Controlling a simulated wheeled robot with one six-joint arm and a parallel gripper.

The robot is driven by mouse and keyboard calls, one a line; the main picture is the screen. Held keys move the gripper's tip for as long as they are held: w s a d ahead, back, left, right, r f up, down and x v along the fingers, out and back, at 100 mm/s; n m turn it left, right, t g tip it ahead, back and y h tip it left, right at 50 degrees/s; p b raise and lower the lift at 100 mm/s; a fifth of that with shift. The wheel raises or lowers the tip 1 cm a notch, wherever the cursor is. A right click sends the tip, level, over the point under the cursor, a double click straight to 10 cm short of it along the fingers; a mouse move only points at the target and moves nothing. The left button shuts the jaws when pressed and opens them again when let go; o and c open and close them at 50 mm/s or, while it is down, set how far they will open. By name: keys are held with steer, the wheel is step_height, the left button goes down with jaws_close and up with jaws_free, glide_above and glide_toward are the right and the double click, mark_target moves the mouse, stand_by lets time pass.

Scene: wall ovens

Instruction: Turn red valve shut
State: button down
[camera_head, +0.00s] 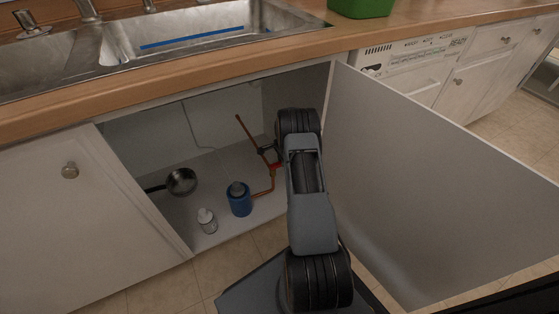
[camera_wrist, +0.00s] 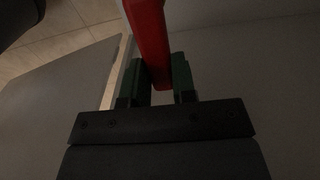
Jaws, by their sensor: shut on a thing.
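The red valve handle (camera_wrist: 151,40) shows large in the wrist view, between the two green fingers of my gripper (camera_wrist: 160,80). My gripper is shut on it. In the head view a small bit of the red valve (camera_head: 275,166) shows on a copper pipe (camera_head: 272,183) inside the open cabinet under the sink. My arm hides the right part of the valve and pipe there. The dark end of my gripper (camera_head: 266,151) is beside the pipe. The handle's exact angle to the pipe cannot be told.
A blue canister (camera_head: 239,200), a white bottle (camera_head: 207,221) and a dark pan (camera_head: 181,182) stand on the cabinet floor left of the pipe. The open cabinet door (camera_head: 440,180) stands close on the right of my arm. The counter edge (camera_head: 170,80) runs above.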

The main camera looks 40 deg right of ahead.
steer(key=c, duration=0.9)
jaws_free()
step_height(320, 180, up, 14)
steer(key=p, duration=0.4)
steer(key=shift+p, duration=0.35)
steer(key=shift+f, duration=0.1)
